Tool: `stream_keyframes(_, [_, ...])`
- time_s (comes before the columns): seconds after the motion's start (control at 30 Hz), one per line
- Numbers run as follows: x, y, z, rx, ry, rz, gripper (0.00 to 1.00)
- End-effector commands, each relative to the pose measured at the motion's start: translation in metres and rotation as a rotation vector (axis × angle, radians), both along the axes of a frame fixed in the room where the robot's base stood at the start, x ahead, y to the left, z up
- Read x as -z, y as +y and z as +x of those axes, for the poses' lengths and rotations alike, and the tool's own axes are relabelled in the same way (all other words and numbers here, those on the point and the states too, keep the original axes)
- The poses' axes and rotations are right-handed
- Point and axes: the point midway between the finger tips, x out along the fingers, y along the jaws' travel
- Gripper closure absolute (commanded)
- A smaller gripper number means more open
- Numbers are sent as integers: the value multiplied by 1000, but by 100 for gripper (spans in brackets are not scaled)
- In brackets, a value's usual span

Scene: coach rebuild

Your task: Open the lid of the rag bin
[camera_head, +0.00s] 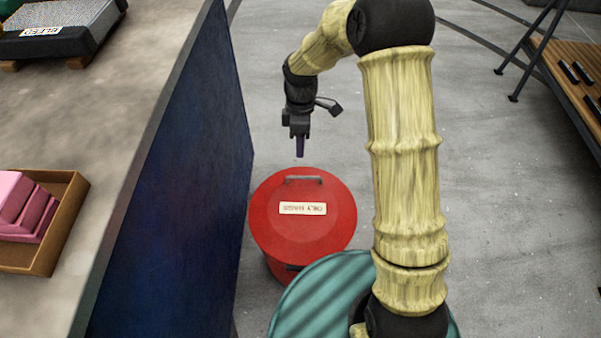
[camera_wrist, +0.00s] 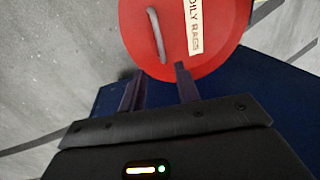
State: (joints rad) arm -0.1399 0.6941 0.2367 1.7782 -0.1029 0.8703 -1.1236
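The rag bin (camera_head: 283,263) is a round red can on the floor, with a flat red lid (camera_head: 330,225) lying shut on it. A label reading "OILY RAGS" (camera_head: 303,208) is on the lid. A grey bar handle (camera_head: 304,180) sits near the lid's far edge; it also shows in the wrist view (camera_wrist: 157,35). My gripper (camera_head: 300,152) hangs above and just beyond the handle, apart from it. In the wrist view my gripper (camera_wrist: 159,85) has its two fingers spread with nothing between them, and the lid lies beyond the fingertips.
A tall blue panel (camera_head: 195,190) under a grey worktop (camera_head: 130,120) stands close to the bin's left. A wooden tray (camera_head: 50,240) with pink blocks is on the worktop. A wooden bench (camera_head: 570,65) stands at far right. Floor right of the bin is open.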

Motion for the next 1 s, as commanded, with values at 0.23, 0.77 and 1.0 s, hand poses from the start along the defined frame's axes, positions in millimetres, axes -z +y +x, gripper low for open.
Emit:
stream_keyframes(0.23, [48,0,-10,0,3,-1,68])
stream_keyframes(0.77, [104,1,-21,1,0,1,68])
stream_keyframes(1.0, [103,2,-21,-2,0,0,75])
